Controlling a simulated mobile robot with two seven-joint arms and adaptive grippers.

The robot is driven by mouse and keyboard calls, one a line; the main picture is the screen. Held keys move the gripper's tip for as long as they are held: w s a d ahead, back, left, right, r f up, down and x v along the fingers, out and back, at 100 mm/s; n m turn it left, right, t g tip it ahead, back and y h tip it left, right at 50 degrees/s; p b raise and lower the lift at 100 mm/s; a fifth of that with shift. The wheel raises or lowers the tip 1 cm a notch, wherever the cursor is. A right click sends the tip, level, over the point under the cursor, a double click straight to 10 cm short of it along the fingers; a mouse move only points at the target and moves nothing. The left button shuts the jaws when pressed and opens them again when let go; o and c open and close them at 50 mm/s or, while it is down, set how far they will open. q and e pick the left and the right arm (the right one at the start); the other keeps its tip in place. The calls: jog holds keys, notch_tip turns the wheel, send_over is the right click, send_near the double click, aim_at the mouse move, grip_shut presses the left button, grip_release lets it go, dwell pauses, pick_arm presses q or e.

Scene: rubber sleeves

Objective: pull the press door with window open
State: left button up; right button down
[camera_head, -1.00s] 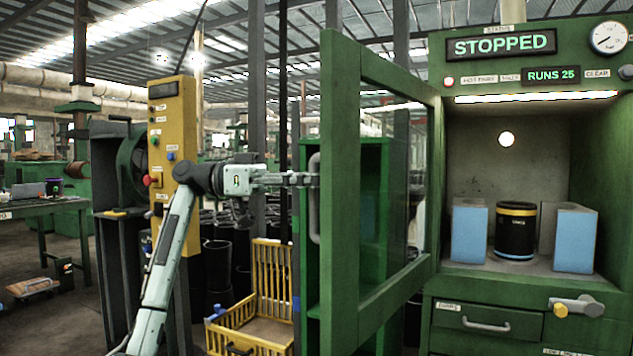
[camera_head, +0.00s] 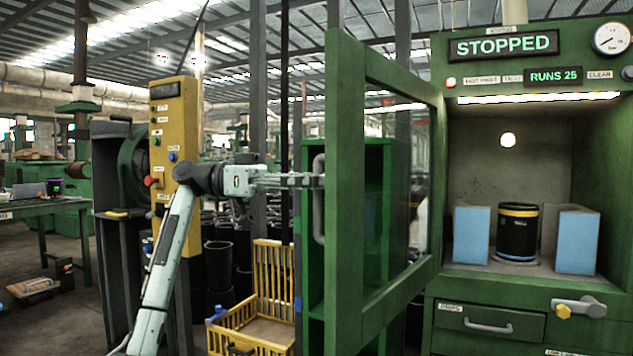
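The green press door with window (camera_head: 346,200) stands swung out wide from its hinge side at the press (camera_head: 441,200). Its pale vertical handle (camera_head: 318,220) is on the left face of the door. My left gripper (camera_head: 316,181) reaches from the left, with its fingertips at the upper part of the handle. The fingers are seen side-on, so I cannot tell whether they are closed around it. The open press chamber shows a black cylinder with a yellow band (camera_head: 517,231) between two light blue blocks (camera_head: 471,235) (camera_head: 577,241). My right gripper is out of view.
A yellow crate (camera_head: 262,325) stands below my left arm. A yellow control post (camera_head: 175,130) is beside the arm, and black cylinders (camera_head: 220,265) stand behind it. Green shelving (camera_head: 375,160) is seen behind the door. The press sign reads STOPPED (camera_head: 503,45).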

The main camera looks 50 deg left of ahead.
pick_arm(q)
jog(key=v, duration=1.2)
dwell(0.3)
